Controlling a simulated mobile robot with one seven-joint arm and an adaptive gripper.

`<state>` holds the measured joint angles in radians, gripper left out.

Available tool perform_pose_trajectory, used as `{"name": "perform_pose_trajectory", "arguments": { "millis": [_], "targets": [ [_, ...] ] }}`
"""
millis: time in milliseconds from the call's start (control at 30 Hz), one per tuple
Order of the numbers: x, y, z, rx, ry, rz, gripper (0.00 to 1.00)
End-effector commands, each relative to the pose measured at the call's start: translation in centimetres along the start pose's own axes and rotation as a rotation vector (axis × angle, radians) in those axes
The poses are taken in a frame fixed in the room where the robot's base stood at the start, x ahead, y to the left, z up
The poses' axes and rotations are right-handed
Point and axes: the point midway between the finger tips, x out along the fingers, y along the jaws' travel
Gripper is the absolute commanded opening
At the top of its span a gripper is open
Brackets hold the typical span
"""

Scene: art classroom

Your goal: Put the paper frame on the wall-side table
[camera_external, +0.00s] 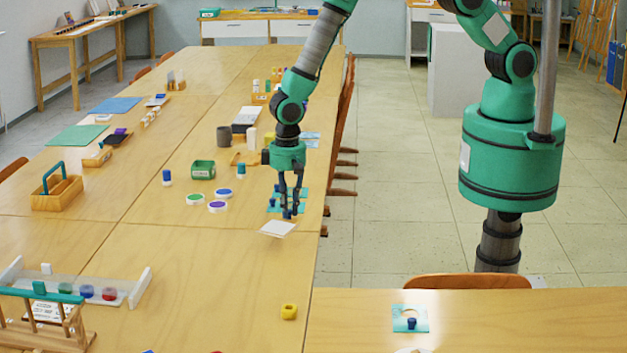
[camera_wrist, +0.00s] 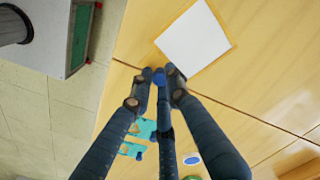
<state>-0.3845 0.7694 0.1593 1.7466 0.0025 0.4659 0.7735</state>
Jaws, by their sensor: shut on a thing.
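A flat white square with a thin wood-coloured edge, seemingly the paper frame (camera_external: 277,228), is just below my fingertips near the long table's right edge. It also shows in the wrist view (camera_wrist: 193,37). My gripper (camera_external: 288,212) points down and is shut on a small blue knob (camera_wrist: 159,77) beside the white square's near edge. The knob looks joined to the square, but the fingers hide the joint. A narrow wooden table (camera_external: 90,30) stands along the left wall, and another table (camera_external: 270,16) stands along the back wall; I cannot tell which is the wall-side table.
Teal cards with blue knobs (camera_wrist: 136,133) lie beside my fingers. Round paint lids (camera_external: 217,206), a green box (camera_external: 202,170) and a grey cup (camera_external: 223,136) stand left of my gripper. A wooden caddy (camera_external: 57,190) is farther left.

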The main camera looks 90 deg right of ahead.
Motion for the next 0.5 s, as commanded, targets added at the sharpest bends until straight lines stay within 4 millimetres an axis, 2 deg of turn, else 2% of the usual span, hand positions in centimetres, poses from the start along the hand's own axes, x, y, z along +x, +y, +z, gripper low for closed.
{"name": "perform_pose_trajectory", "arguments": {
  "millis": [233,500],
  "targets": [
    [0.2,-1.2,-1.3,0.0,0.0,0.0,0.0],
    [0.6,-4.0,-4.2,0.0,0.0,0.0,0.0]
  ]
}}
